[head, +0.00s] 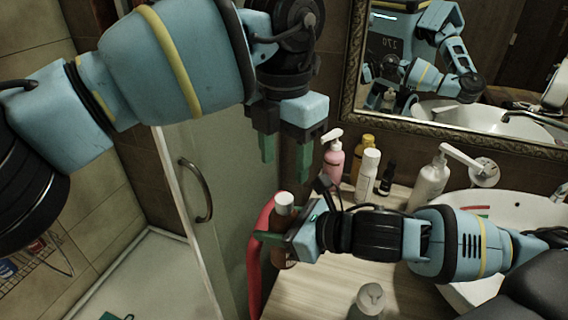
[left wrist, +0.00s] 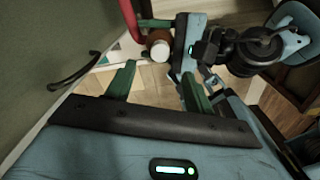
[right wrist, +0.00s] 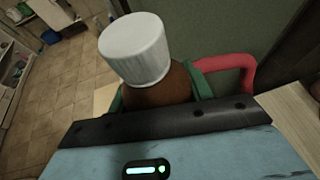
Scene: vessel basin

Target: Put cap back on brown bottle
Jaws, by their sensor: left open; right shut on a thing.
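The brown bottle (head: 280,250) is upright between the fingers of my right gripper (head: 274,234), which is shut on it near the counter's left end. The white cap (head: 284,199) sits on top of the bottle; in the right wrist view the cap (right wrist: 134,48) covers the neck above the brown shoulder (right wrist: 160,88). I cannot tell how tightly it is seated. My left gripper (head: 286,166) is open and empty, fingers pointing down above the cap and apart from it. The left wrist view shows the cap (left wrist: 160,50) beyond its open fingers (left wrist: 158,88).
A red curved bar (head: 256,262) stands beside the bottle. Behind on the counter (head: 310,290) are a pink pump bottle (head: 334,160), a white bottle (head: 367,175) and a white dispenser (head: 430,182). A white basin (head: 520,204) is right. The glass shower door (head: 215,180) is left.

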